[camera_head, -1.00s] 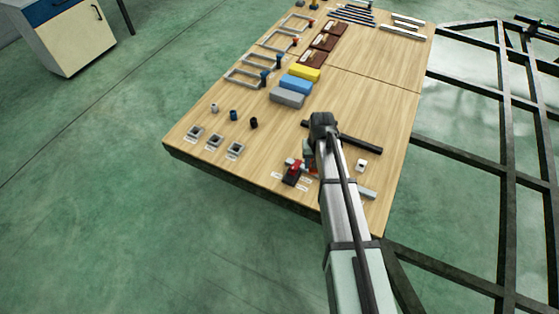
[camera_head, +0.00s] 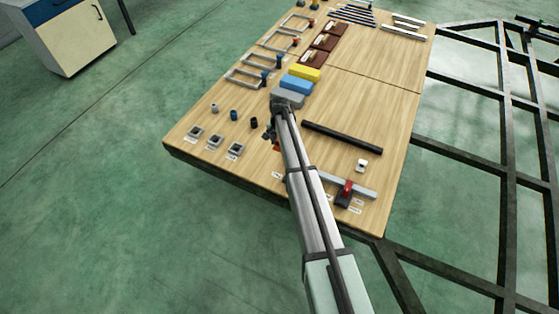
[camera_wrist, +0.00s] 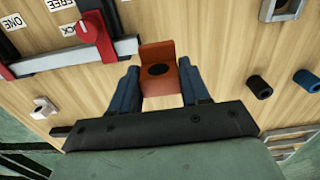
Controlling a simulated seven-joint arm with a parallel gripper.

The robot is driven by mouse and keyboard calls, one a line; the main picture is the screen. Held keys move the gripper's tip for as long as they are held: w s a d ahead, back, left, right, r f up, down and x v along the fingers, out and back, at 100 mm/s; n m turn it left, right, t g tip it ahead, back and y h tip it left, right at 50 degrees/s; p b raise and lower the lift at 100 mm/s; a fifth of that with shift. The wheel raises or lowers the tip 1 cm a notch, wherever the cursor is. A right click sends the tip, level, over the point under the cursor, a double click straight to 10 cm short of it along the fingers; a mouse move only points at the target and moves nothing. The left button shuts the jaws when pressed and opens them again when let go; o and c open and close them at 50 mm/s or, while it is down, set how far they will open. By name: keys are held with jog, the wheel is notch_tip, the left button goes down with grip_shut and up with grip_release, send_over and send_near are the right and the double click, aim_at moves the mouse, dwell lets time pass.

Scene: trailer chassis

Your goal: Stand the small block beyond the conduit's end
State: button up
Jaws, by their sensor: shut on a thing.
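My gripper (camera_wrist: 160,72) is shut on a small orange block (camera_wrist: 158,53), an upright plate with a dark round spot and a foot between my fingers. In the head view the arm hides most of my gripper (camera_head: 269,134), which is over the table's near half, and only a bit of the orange block shows (camera_head: 277,147). A straight grey bar (camera_head: 362,191), possibly the conduit, lies at the near right; it shows at upper left in the wrist view (camera_wrist: 55,60). A dark clamp with a red handle (camera_head: 345,190) sits at the bar.
A long black bar (camera_head: 342,137) and a small white block (camera_head: 361,166) lie right of the arm. Square sockets (camera_head: 215,141) and short cylinders (camera_head: 234,115) stand left. Grey, blue and yellow blocks (camera_head: 296,84) lie beyond. The table's middle right (camera_head: 370,100) is clear.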

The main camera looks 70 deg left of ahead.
aim_at(279, 160)
jog(key=shift+f, duration=4.95)
jog(key=shift+f, duration=0.15)
jog(key=o, duration=0.8)
jog(key=shift+c, duration=0.2)
notch_tip(279, 160, up, 12)
jog(key=shift+r, duration=0.15)
